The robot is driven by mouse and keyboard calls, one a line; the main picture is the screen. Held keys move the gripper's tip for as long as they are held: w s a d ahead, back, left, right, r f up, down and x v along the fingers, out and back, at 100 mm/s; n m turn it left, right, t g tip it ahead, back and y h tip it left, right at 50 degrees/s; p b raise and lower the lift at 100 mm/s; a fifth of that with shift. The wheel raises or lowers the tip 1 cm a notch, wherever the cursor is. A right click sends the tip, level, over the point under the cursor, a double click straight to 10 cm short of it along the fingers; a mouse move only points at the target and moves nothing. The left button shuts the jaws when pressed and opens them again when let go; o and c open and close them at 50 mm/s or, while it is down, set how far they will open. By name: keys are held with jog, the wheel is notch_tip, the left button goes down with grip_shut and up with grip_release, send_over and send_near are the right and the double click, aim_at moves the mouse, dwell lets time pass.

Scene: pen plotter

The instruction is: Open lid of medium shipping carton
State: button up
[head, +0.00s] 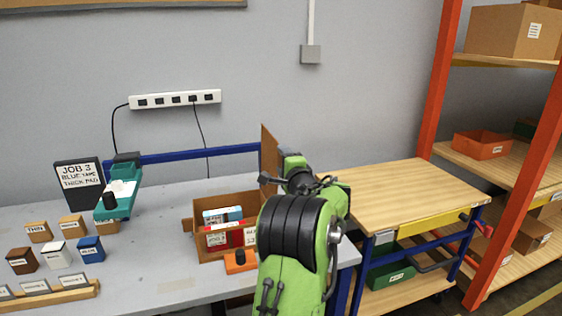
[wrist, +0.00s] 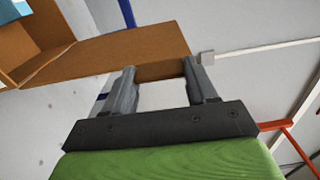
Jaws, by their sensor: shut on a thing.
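The medium shipping carton (head: 188,226) is an open brown box on the grey table in the head view. Its lid (head: 269,153) stands up at the carton's right side, roughly vertical. My gripper is mostly hidden behind my green arm in the head view. In the wrist view, my gripper (wrist: 160,72) is shut on the edge of the brown lid (wrist: 120,58), which reaches between the two grey fingers. The carton's wall (wrist: 30,38) shows at the upper left of the wrist view.
Boxes with blue (head: 222,214) and red (head: 225,238) markings sit in the carton. An orange tool (head: 240,260) lies before it. A wooden-topped cart (head: 405,190) and orange-framed shelves (head: 440,75) stand right.

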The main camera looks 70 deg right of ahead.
jog(key=o, duration=1.5)
jog(key=b+v, duration=0.2)
jog(key=v, duration=1.3)
jog(key=shift+s+a, duration=0.3)
